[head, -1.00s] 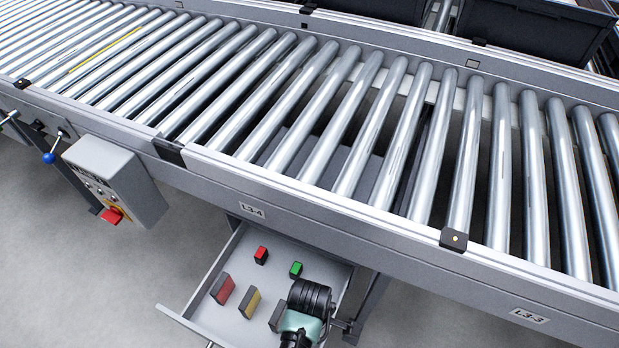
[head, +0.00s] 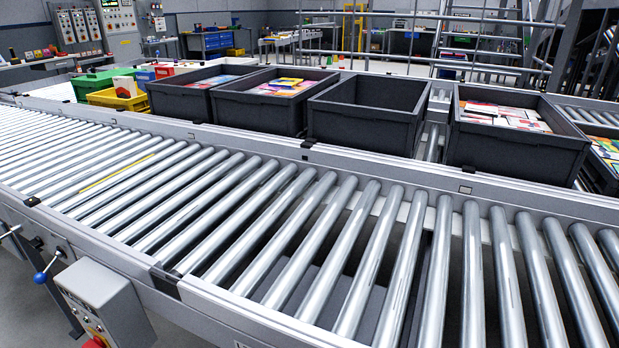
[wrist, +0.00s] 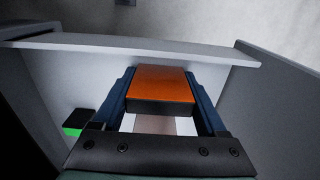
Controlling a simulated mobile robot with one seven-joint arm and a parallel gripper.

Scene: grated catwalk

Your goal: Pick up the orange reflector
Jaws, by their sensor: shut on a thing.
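The orange reflector (wrist: 160,83) has an orange face and a dark edge. In the wrist view it sits between the two fingers of my gripper (wrist: 162,95), which is shut on it. The wrist camera looks into a grey drawer, whose wall (wrist: 200,54) runs behind the reflector. I cannot tell whether the reflector touches the drawer floor. The head view now shows neither the drawer nor my gripper.
A dark block with a green face (wrist: 76,123) is at left in the wrist view. The head view shows a roller conveyor (head: 300,240), a grey control box (head: 105,300), and dark bins (head: 365,115) along the far side. The near rollers are bare.

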